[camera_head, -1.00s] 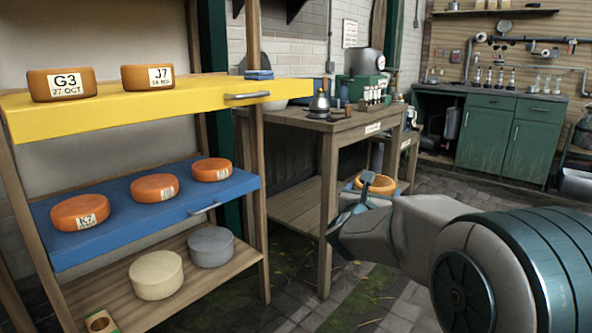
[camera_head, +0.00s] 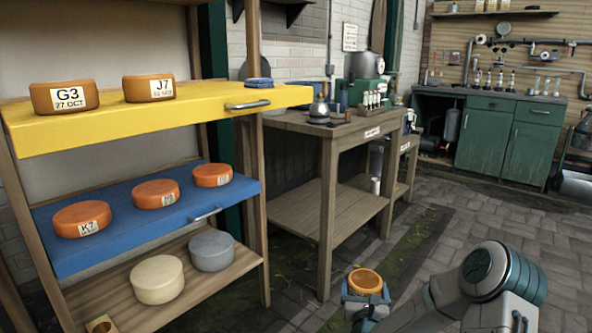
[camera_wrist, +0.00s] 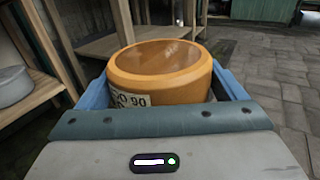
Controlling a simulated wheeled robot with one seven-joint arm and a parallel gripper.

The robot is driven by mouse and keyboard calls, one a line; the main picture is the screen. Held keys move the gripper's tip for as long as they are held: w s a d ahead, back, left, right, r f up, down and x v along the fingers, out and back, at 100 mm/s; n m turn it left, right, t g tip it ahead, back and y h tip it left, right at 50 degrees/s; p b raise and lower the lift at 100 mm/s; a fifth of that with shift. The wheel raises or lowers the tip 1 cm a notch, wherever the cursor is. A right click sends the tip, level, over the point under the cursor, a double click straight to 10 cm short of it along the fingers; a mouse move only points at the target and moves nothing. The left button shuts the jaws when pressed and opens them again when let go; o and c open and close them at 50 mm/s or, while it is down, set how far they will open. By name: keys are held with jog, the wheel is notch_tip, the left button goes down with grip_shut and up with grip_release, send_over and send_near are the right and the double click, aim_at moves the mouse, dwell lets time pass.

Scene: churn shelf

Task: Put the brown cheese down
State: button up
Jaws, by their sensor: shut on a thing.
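The brown cheese (camera_head: 365,281) is an orange-brown round with a darker top and a white label. In the wrist view the cheese (camera_wrist: 160,72) sits upright between the two blue fingers, its label partly cut off by the gripper body. My gripper (camera_head: 366,292) is shut on it, low in front of the wooden table and right of the shelf rack. The cheese is over the paved floor, apart from any shelf. Its underside is hidden.
The yellow shelf (camera_head: 200,113) holds two labelled cheeses, and the blue shelf (camera_head: 120,233) holds three. A cream round (camera_head: 157,280) and a grey round (camera_head: 212,250) stand on the bottom wooden shelf. The table's lower shelf (camera_head: 310,218) is mostly bare.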

jog(key=s+a+f+n+y+p, duration=0.25)
jog(key=s+a+f, duration=0.2)
jog(key=s, duration=0.25)
notch_tip(320, 180, up, 38)
jog(key=p, duration=3.7)
jog(key=shift+m, duration=0.35)
jog(key=s, duration=0.1)
jog(key=s+r, duration=0.1)
jog(key=s, duration=0.1)
jog(key=s+r, duration=0.1)
jog(key=shift+s+d, duration=0.1)
jog(key=shift+s, duration=0.05)
